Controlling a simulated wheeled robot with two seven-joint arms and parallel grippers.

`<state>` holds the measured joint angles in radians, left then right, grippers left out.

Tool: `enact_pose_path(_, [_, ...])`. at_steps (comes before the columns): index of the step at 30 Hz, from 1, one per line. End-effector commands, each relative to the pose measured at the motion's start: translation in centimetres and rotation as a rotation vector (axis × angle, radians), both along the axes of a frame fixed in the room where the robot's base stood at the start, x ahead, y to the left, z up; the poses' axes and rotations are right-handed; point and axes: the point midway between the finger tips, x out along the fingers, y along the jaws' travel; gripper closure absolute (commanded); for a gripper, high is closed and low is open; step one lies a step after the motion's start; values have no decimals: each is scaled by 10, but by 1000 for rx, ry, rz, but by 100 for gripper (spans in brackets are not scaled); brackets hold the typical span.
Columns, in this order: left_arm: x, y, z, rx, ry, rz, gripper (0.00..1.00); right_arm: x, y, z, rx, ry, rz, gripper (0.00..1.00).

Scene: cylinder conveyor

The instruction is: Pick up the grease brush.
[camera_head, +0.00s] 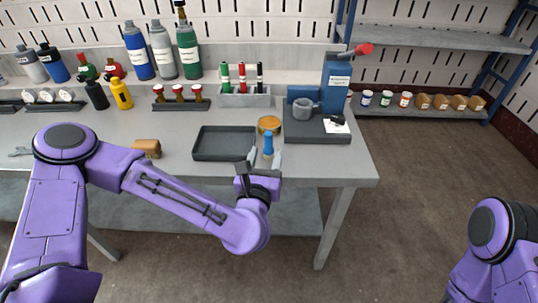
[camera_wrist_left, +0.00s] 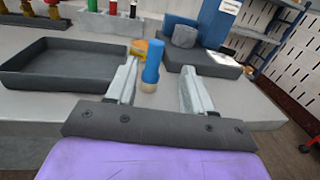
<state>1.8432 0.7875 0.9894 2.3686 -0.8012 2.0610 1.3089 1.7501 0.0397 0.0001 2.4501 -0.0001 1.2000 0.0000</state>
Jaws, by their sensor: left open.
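The grease brush appears to be the upright blue-handled piece with a pale lower end, on the workbench near its front edge, in the head view (camera_head: 268,143) and the left wrist view (camera_wrist_left: 151,66). My left gripper (camera_head: 261,166) is open just in front of it. In the left wrist view its two fingers (camera_wrist_left: 160,72) point forward, and the brush shows between them with clear space on each side. I see no finger touching it. Only part of my right arm shows at the lower right of the head view; its gripper is out of view.
A dark tray (camera_head: 222,157) lies left of the brush, and a round amber tin (camera_head: 270,124) stands behind it. A grey plate (camera_head: 318,138) with a blue block and grey cup is at the right. A brown block (camera_head: 147,148) lies farther left. Bottles line the back.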

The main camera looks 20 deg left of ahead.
Motion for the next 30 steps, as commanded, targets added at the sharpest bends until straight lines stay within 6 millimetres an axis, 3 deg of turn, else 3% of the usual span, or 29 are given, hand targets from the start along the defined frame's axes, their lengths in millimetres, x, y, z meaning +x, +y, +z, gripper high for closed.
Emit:
enact_pose_path(14, [71, 16, -2, 9, 6, -2, 48, 0, 0, 17, 0, 0, 0, 57])
enact_pose_path(22, [76, 16, -4, 8, 6, -4, 48, 0, 0, 17, 0, 0, 0, 57])
enact_pose_path(27, [76, 16, -4, 9, 7, -4, 100, 0, 0, 17, 0, 0, 0, 57])
enact_pose_path(30, [76, 16, -3, 9, 6, -4, 100, 0, 0, 17, 0, 0, 0, 57])
